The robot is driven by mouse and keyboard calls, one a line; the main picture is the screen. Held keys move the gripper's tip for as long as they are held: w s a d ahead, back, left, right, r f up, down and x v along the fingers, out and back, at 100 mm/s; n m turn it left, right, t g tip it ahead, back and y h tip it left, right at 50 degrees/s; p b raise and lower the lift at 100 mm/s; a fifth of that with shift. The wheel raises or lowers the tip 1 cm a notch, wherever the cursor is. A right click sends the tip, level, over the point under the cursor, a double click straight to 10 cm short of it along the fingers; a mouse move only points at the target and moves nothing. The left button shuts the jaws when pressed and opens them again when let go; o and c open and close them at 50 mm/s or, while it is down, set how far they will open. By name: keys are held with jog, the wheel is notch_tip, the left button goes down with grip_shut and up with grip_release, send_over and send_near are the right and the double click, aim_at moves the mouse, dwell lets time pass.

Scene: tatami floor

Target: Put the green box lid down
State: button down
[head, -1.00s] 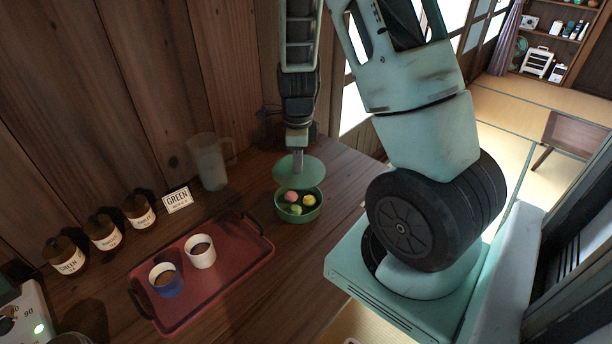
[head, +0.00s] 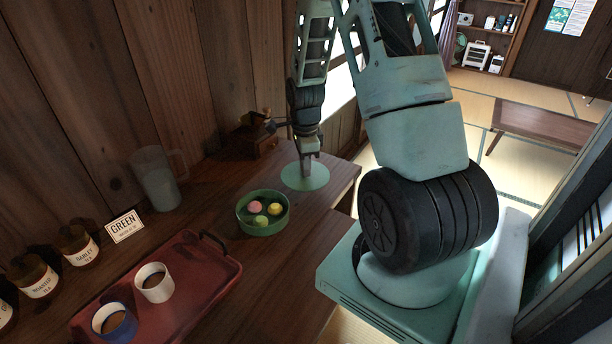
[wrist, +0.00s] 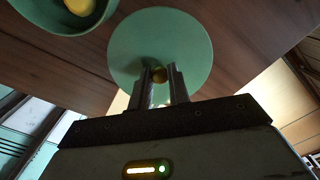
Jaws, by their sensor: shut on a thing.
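My gripper (head: 306,172) is shut on the knob of the green box lid (head: 292,178). The lid is a flat, pale green disc, held level close over the wooden counter, to the right of and behind the green box. I cannot tell whether it touches the wood. In the wrist view the lid (wrist: 135,45) shows with its small brass knob between the two fingers (wrist: 160,78). The round green box (head: 263,222) stands open on the counter with pink, yellow and green balls inside. Its rim also shows in the wrist view (wrist: 62,30).
A red tray (head: 212,262) with two cups stands at the front left. A clear pitcher (head: 158,180), a GREEN sign (head: 124,226) and several jars line the wall. A wooden box-like thing with a crank (head: 262,140) stands behind the lid. Bare counter lies right of the green box.

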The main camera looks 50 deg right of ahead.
jog(key=shift+f, duration=1.9)
jog(key=shift+f, duration=0.2)
jog(key=c, duration=1.3)
grip_release()
jog(key=shift+r, duration=0.2)
